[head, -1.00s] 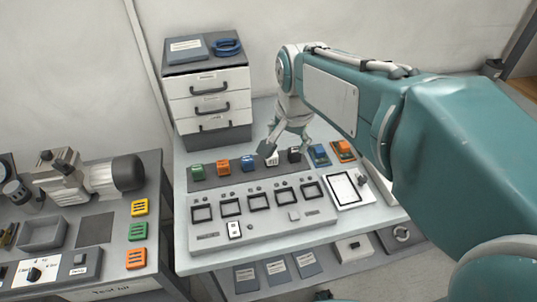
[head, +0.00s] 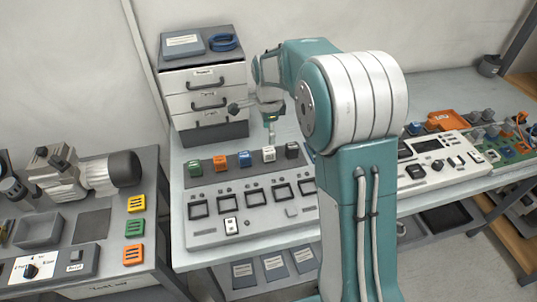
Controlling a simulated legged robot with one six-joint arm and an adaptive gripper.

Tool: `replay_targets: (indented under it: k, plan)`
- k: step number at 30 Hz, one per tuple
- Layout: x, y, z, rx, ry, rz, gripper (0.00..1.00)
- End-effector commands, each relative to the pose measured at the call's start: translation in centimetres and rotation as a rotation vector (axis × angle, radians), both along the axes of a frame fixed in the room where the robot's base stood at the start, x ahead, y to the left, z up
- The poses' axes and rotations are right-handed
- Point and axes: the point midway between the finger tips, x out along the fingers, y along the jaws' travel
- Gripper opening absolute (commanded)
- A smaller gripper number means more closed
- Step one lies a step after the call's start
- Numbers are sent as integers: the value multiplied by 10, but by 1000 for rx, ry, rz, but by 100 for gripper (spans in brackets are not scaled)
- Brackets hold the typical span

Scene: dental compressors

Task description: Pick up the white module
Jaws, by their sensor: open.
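The white module (head: 268,154) sits upright in the dark strip at the back of the grey panel, between a blue module (head: 245,159) and a black module (head: 292,150). My gripper (head: 253,120) is above and behind the row, in front of the drawer unit. Its fingers are spread wide and nothing shows between them. One finger points left and the other points down, just behind the white module in the picture. I cannot tell whether that fingertip is close to the module.
Green (head: 194,168) and orange (head: 220,163) modules stand further left in the strip. The drawer unit (head: 207,98) rises behind my gripper. The panel (head: 250,222) with several square frames lies in front. A white device (head: 432,165) and an orange tray (head: 447,121) are at right.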

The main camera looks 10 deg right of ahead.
Motion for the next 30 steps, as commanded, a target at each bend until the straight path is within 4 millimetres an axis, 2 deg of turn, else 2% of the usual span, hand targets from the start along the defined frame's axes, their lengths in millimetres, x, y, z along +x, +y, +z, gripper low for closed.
replay_targets:
  k: [3,11,18,22,28,29,30]
  plan:
    - [-1,0,-22,0,4,1,83]
    - [1,0,-45,0,3,2,83]
    - [7,-1,-81,0,2,3,83]
    - [7,-1,-88,1,0,3,83]
    - [7,-1,-89,1,-1,3,83]
    - [7,-1,-89,1,-1,3,70]
    - [7,-1,-88,1,-1,3,52]
